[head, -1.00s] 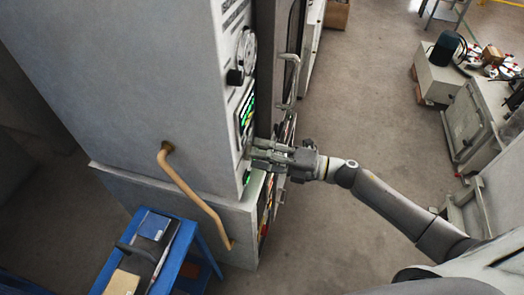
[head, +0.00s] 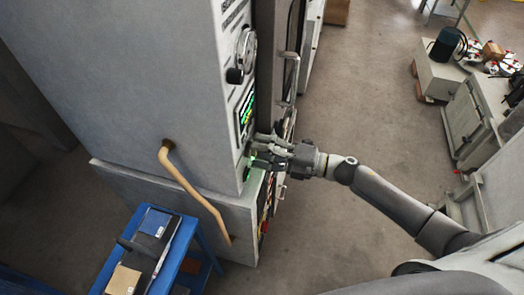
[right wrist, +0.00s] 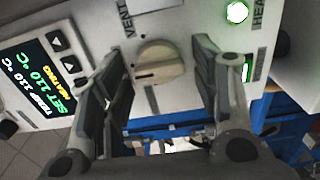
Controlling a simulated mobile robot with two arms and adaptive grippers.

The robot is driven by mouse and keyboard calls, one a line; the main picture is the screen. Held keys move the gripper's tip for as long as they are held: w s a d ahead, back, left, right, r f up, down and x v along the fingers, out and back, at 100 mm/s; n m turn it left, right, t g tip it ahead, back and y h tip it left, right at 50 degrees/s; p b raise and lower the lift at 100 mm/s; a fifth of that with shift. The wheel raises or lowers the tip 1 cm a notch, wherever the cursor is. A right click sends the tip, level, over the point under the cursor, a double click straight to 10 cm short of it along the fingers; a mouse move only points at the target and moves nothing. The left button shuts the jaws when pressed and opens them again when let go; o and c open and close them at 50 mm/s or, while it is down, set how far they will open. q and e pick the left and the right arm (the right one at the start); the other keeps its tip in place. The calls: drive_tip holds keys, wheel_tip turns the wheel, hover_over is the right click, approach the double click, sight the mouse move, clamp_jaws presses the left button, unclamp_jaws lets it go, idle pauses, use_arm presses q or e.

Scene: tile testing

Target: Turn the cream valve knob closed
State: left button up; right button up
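The cream valve knob (right wrist: 158,65) shows in the right wrist view on the pale front panel, beside the word VENT. It is round with a raised grip bar and a dark mark at its left end. My right gripper (right wrist: 161,48) is open, with one finger on each side of the knob. The knob lies closer to the left finger; I cannot tell whether either touches it. In the head view my right gripper (head: 256,151) is at the cabinet's front panel, and the knob is hidden there. My left gripper is not in view.
A lit display (right wrist: 38,75) with arrow buttons is left of the knob. Green lit switches (right wrist: 237,13) are to its right. A blue cart (head: 190,235) stands at lower left.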

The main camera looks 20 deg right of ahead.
idle(0.3)
drive_tip(key=v, duration=1.2)
